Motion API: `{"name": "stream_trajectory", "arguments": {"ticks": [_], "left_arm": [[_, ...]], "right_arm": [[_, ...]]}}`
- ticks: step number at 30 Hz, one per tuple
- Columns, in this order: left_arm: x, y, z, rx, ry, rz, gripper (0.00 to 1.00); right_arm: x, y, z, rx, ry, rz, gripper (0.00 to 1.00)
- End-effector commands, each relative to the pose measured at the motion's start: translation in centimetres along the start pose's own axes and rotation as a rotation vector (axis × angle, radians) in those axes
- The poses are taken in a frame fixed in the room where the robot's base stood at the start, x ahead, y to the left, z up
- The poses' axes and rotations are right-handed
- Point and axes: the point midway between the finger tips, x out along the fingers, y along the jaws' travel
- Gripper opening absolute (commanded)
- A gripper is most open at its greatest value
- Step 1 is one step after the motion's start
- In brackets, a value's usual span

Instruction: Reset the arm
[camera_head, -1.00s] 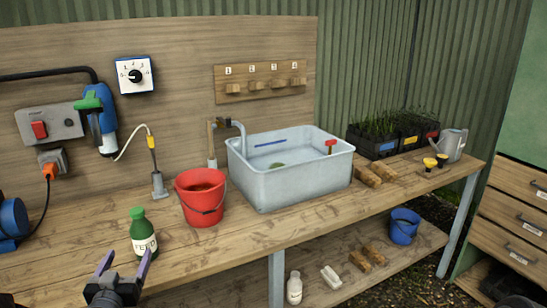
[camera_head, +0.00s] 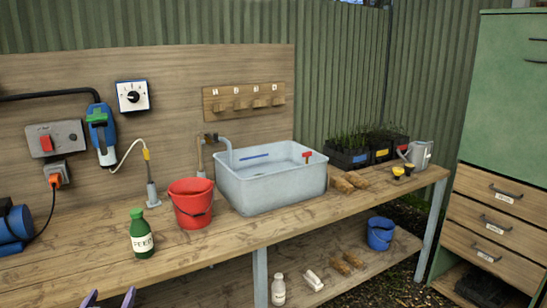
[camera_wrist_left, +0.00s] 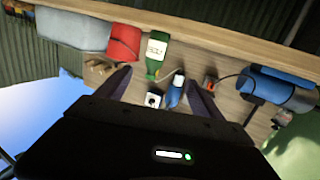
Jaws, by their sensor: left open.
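My left gripper (camera_head: 109,298) shows only as two purple fingertips at the bottom edge of the head view. The fingers are apart, with nothing between them, in front of the wooden bench and apart from the green bottle (camera_head: 141,235). In the left wrist view the open gripper (camera_wrist_left: 158,88) has dark fingers spread. The green bottle (camera_wrist_left: 155,52), labelled FEED, stands beyond them, upside down in that picture. The bottle is upright on the bench in the head view. My right gripper is in neither view.
The bench (camera_head: 85,277) carries a red bucket (camera_head: 190,204), a grey tub (camera_head: 270,185) and seedling trays (camera_head: 348,160). A blue bucket (camera_head: 381,234) and white bottle (camera_head: 278,289) are on the lower shelf. A green drawer cabinet (camera_head: 510,90) stands at right. The bench's front left is clear.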

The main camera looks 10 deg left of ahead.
Motion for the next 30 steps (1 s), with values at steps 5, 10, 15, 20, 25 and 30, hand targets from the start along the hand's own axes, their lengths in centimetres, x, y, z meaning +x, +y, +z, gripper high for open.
{"name": "stream_trajectory", "arguments": {"ticks": [5,10,15,20,25,30], "left_arm": [[-0.4,-0.5,3.5,-0.049,-0.116,-0.031,0.77],[-1.1,0.6,8.1,-0.114,-0.259,-0.041,0.77],[-2.8,4.1,14.2,-0.197,-0.455,-0.019,0.77],[-6.7,10.3,21.4,-0.28,-0.716,0.037,0.77],[-15.1,19.1,28.8,-0.324,-1.066,0.135,0.77],[-24.8,25.6,32.9,-0.279,-1.352,0.235,0.77]], "right_arm": [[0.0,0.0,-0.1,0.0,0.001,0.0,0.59],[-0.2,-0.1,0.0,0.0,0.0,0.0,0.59],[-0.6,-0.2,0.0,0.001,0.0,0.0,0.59],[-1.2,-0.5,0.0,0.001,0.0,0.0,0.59],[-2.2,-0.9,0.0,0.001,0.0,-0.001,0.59],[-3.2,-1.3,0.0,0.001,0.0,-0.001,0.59]]}}
